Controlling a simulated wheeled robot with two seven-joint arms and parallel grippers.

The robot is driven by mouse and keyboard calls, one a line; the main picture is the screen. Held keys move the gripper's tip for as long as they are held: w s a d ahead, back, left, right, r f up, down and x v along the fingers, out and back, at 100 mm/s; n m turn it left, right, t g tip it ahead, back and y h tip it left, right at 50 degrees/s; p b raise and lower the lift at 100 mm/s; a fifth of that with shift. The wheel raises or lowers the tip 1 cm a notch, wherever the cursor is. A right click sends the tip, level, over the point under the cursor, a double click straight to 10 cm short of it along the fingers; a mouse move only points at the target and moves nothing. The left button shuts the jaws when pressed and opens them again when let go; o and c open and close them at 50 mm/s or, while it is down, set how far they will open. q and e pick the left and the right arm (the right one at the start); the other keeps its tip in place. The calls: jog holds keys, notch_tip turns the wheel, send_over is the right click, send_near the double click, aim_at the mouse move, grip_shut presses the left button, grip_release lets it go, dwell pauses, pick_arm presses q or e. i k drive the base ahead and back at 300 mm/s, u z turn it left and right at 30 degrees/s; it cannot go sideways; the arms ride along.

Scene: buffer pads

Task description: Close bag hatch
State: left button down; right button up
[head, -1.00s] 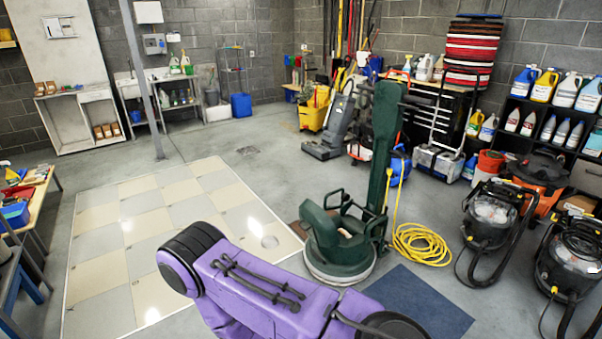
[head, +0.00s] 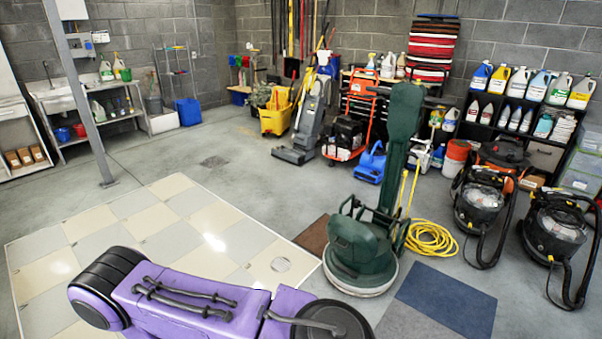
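No part named as a bag hatch can be made out. A grey upright machine (head: 309,118) stands at the back centre, beside the yellow mop bucket. Two black canister vacuums, the nearer-left one (head: 482,205) and the right one (head: 556,222), stand on the floor at the right. A green floor machine (head: 362,248) with a tall green upright stands in the centre foreground. I cannot tell which machine bears the hatch. A purple link of my own body fills the bottom of the head view. Neither gripper shows.
A yellow hose coil (head: 430,240) and a blue mat (head: 447,300) lie right of the green machine. A grey post (head: 80,95) stands at the left. A yellow mop bucket (head: 274,121) and an orange-red framed cart (head: 357,112) stand behind. The grey floor at centre left is clear.

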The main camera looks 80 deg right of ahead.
aim_at(351, 239)
jog(key=i, duration=0.5)
jog(key=z, duration=2.8)
jog(key=i, duration=1.75)
jog(key=z, duration=0.55)
